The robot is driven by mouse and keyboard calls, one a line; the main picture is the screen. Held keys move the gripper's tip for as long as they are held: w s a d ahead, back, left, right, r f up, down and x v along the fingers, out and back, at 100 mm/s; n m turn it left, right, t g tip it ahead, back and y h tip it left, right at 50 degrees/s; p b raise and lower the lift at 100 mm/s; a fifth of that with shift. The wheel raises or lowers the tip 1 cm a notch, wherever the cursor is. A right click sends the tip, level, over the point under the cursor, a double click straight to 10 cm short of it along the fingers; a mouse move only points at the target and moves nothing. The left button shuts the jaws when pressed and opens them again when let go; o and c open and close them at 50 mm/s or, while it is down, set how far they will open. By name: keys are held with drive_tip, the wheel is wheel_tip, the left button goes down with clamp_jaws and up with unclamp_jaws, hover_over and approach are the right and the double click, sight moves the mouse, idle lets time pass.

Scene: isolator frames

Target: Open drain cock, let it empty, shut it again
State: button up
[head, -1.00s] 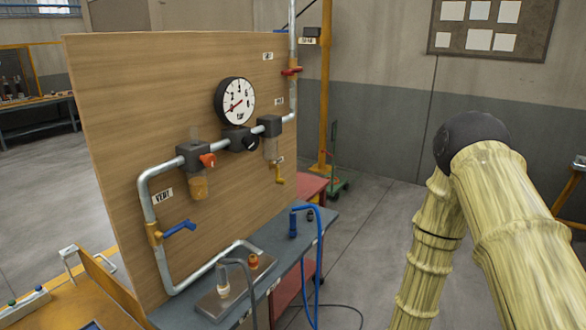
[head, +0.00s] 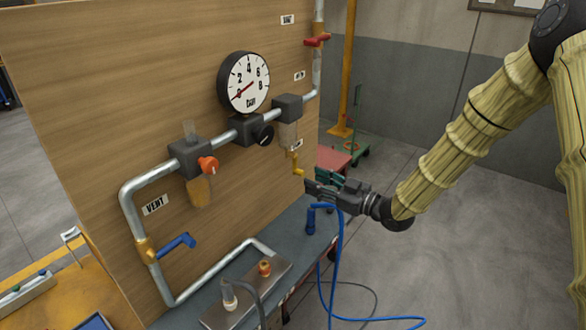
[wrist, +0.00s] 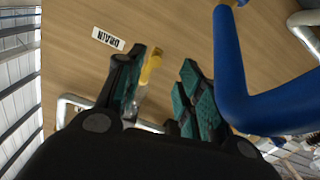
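The drain cock (head: 298,170) is a small yellow fitting with a short lever below the clear bowl (head: 288,135) on the right of the pipe run. In the wrist view its yellow lever (wrist: 151,68) shows between my fingers, close to the left one, beside the DRAIN label (wrist: 108,39). My gripper (head: 313,183) is open, just right of and slightly below the cock in the head view. Its teal-padded fingers (wrist: 165,75) are apart in the wrist view. Contact with the lever cannot be told. The liquid level in the bowl is unclear.
A gauge (head: 243,82) reads near 0. A red valve handle (head: 317,40), an orange knob (head: 208,165) and a blue vent lever (head: 176,246) sit along the pipe. A blue hose (head: 340,262) hangs below my gripper and looms close in the wrist view.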

sight(298, 172)
drive_tip(key=p+x, duration=0.1)
drive_tip(key=x, duration=0.2)
drive_tip(key=p+x, duration=0.1)
drive_tip(key=x, duration=0.2)
drive_tip(key=shift+w, duration=0.45)
drive_tip(key=shift+w+a, duration=0.3)
drive_tip(key=shift+a, duration=0.1)
drive_tip(key=shift+c, duration=0.3)
